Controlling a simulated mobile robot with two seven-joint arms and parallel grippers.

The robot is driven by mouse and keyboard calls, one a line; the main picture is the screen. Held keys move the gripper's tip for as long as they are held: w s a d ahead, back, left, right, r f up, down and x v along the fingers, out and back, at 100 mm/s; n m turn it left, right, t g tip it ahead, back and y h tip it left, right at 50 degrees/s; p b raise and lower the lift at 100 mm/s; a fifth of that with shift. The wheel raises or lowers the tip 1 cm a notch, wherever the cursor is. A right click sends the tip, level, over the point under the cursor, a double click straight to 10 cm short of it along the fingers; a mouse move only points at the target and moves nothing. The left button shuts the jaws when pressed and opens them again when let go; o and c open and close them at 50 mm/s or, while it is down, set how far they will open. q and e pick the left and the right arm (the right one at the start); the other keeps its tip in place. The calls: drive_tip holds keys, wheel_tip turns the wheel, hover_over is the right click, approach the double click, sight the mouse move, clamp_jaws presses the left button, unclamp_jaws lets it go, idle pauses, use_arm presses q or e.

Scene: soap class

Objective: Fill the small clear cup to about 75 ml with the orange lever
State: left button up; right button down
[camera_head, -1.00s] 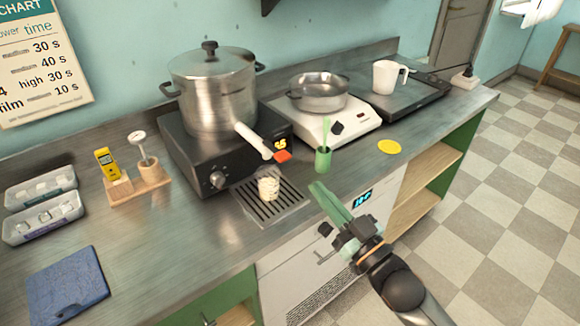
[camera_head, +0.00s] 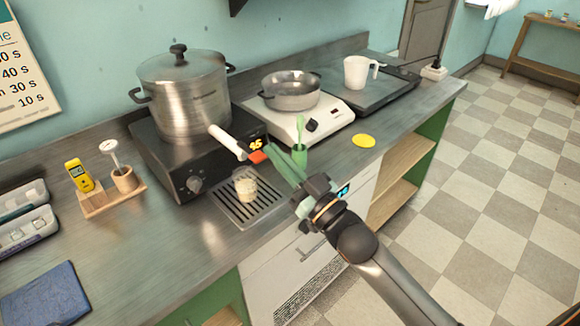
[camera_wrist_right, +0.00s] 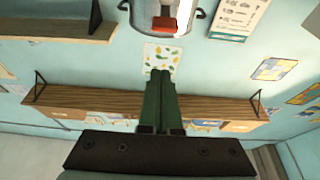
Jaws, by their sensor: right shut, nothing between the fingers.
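The small clear cup (camera_head: 246,187) stands on the slotted drip grate (camera_head: 268,211), below the white spout (camera_head: 226,141) of the large steel pot (camera_head: 184,100). It looks pale and cream inside; its level and marks are too small to read. The orange lever (camera_head: 258,157) is at the spout's outer end and also shows in the right wrist view (camera_wrist_right: 164,22). My right gripper (camera_head: 272,147) is shut and empty. Its green fingertips are just right of the lever in the head view; I cannot tell whether they touch. They also show in the right wrist view (camera_wrist_right: 160,73). My left gripper is out of view.
A black heater (camera_head: 186,182) carries the pot. A white scale (camera_head: 325,120) with a pan (camera_head: 291,93), a white mug (camera_head: 357,72) and a yellow disc (camera_head: 364,140) are further right.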

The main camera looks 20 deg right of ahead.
sight(250, 151)
drive_tip(key=w+f, duration=0.1)
drive_tip(key=w+a+f, duration=0.1)
drive_tip(key=w, duration=0.1)
drive_tip(key=shift+w+a+f, duration=0.15)
drive_tip(key=shift+w+f, duration=0.05)
drive_tip(key=shift+f, duration=0.2)
